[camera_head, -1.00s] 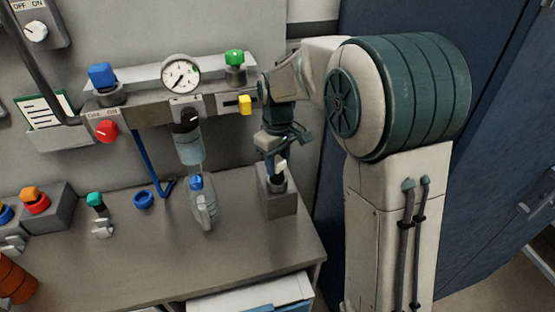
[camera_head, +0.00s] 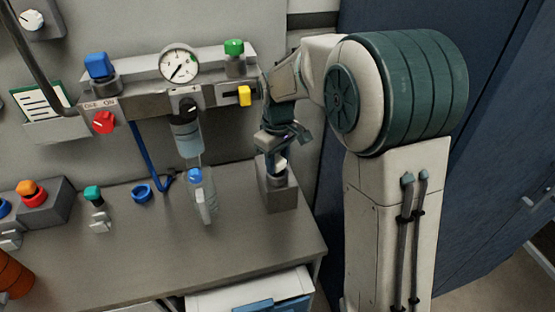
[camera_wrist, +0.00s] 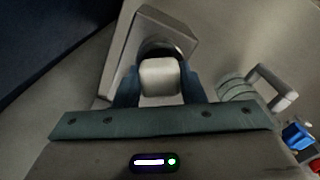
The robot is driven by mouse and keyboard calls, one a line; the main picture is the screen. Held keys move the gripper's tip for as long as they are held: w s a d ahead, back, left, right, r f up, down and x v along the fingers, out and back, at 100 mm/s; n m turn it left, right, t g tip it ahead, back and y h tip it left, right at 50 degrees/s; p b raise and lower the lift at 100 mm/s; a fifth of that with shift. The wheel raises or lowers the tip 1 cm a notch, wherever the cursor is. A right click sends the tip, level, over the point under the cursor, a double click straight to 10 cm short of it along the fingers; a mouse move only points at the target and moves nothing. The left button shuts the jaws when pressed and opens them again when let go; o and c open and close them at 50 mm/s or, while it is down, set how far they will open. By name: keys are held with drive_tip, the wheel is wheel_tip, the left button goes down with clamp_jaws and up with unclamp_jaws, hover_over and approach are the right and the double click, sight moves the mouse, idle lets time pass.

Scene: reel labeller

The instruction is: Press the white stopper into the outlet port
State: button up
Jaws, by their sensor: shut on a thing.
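The white stopper (camera_wrist: 160,78) is between the two fingers of my gripper (camera_wrist: 158,88) in the wrist view, and my gripper is shut on it. In the head view my gripper (camera_head: 277,160) points down over a grey block on the bench, and part of the stopper (camera_head: 281,166) shows below it. The grey block with a dark round port on top (camera_head: 278,196) also shows in the wrist view (camera_wrist: 118,62). The stopper is at the port; how deep it sits is hidden by the stopper and fingers.
A blue ring (camera_head: 142,193) and a teal-topped stopper (camera_head: 95,196) are farther left. The manifold with a gauge (camera_head: 179,64) and yellow handle (camera_head: 244,96) is above. The front bench is clear.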

drive_tip(key=shift+s+f, duration=0.1)
drive_tip(key=shift+f, duration=0.35)
idle(1.2)
drive_tip(key=o, duration=1)
drive_tip(key=shift+o, duration=0.2)
drive_tip(key=shift+r, duration=0.1)
wheel_tip(320, 180, up, 14)
drive_tip(key=shift+f+b, duration=0.2)
drive_tip(key=shift+b, duration=0.2)
drive_tip(key=shift+d, duration=0.1)
drive_tip(key=s+d+f+m+t, duration=0.1)
drive_tip(key=s+d+f+m, duration=0.1)
drive_tip(key=s, duration=0.5)
drive_tip(key=s+d+f+m+t, duration=0.1)
drive_tip(key=s+d+f+m, duration=0.2)
drive_tip(key=s, duration=0.4)
drive_tip(key=s+d+f+m+t, duration=0.1)
drive_tip(key=s+d+f+m, duration=0.2)
drive_tip(key=s+d, duration=0.2)
drive_tip(key=s, duration=0.2)
drive_tip(key=shift+s, duration=0.4)
